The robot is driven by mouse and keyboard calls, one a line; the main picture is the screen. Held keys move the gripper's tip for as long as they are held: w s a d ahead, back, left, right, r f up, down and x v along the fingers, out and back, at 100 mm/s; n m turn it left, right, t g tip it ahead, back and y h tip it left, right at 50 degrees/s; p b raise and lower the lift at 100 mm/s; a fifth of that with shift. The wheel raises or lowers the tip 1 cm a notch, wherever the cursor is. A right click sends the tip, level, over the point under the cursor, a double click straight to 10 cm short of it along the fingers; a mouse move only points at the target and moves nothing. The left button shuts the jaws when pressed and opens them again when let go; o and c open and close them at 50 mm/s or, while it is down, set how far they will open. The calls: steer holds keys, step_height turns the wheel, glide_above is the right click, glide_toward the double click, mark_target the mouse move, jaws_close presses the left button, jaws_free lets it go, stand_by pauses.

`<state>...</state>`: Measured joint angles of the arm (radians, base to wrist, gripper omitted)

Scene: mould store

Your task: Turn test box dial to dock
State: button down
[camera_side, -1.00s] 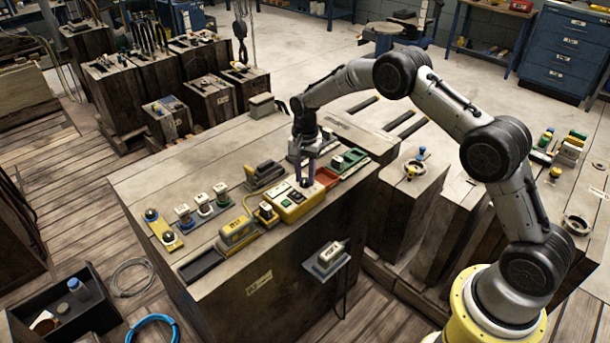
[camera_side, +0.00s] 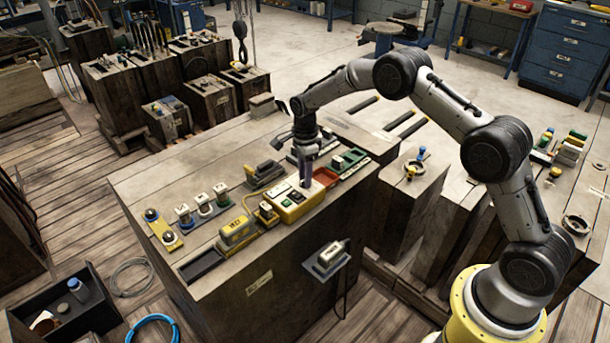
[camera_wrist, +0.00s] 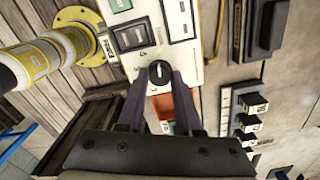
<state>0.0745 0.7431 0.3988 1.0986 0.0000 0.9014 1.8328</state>
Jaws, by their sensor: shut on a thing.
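The test box (camera_side: 289,205) is a yellow case with a pale top panel on the wooden block's top, near its front edge. In the wrist view its panel (camera_wrist: 136,57) shows a display window and a black round dial (camera_wrist: 159,73) with a light pointer mark and small marks around it. My gripper (camera_side: 305,180) points down over the right end of the box. In the wrist view its fingers (camera_wrist: 159,82) are closed on the sides of the dial. The side view hides the dial behind the fingers. The lettering around the dial is too small to read.
A red tray (camera_side: 327,178) lies close to the right of the gripper, with a green rack (camera_side: 352,163) beyond. A yellow unit (camera_side: 238,233) stands to the left of the box. A dark device (camera_side: 265,173) sits behind it. The block's back left top is clear.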

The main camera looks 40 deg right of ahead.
steer(key=shift+r, duration=0.1)
stand_by(0.4)
steer(key=c, duration=0.6)
jaws_free()
step_height(320, 180, up, 14)
steer(key=shift+f, duration=0.1)
